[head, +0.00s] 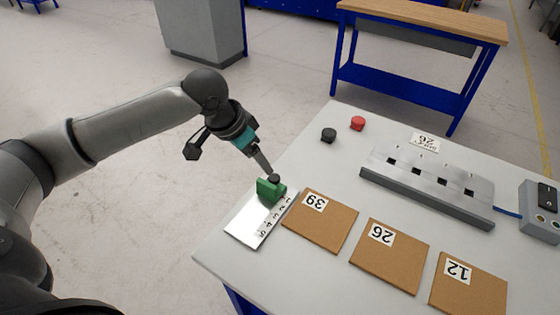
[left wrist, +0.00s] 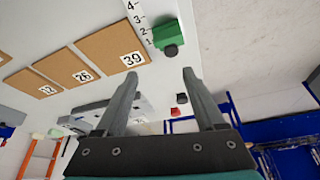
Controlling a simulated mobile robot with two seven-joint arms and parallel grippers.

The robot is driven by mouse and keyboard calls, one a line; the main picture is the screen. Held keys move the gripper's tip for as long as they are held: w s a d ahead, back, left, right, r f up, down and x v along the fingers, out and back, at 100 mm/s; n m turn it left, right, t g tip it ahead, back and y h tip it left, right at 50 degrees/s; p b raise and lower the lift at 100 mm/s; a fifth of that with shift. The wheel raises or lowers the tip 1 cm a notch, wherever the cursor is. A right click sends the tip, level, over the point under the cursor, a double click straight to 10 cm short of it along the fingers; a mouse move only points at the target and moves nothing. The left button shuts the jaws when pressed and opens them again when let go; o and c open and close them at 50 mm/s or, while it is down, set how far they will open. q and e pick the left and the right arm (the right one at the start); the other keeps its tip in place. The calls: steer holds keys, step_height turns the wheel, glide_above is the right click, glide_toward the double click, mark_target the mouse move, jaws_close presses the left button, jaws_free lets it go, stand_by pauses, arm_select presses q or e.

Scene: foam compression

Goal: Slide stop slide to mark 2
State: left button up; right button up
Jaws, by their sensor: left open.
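The green stop slide (head: 268,190) with a black knob on top sits near the far end of the silver plate (head: 245,225), which carries printed numbers 1 to 5. It also shows in the left wrist view (left wrist: 165,33), beside the marks around 1 and 2; which one it lines up with exactly I cannot tell. My left gripper (head: 268,172) is close to the knob in the head view. In the left wrist view its two fingers (left wrist: 160,82) are apart, with nothing between them, and the slide shows beyond their tips. My right gripper is out of view.
Brown foam pads labelled 39 (head: 318,222), 26 (head: 388,258) and 12 (head: 470,285) lie right of the plate. A grey slotted fixture (head: 428,185), a red knob (head: 358,123), a black knob (head: 328,135) and a switch box (head: 540,208) stand farther back.

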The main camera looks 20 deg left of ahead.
arm_select(q)
steer(key=w+a+r, duration=0.1)
steer(key=a, duration=0.1)
steer(key=b, duration=0.1)
glide_toward(274, 177)
steer(key=b+x, duration=0.2)
steer(key=x, duration=0.5)
steer(key=shift+d+b, duration=0.1)
steer(key=shift+b, duration=0.2)
steer(key=shift+w+f, duration=0.1)
steer(key=shift+f, duration=0.4)
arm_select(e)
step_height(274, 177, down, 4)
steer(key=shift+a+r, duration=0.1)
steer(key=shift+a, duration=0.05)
arm_select(q)
steer(key=shift+c, duration=0.3)
jaws_close()
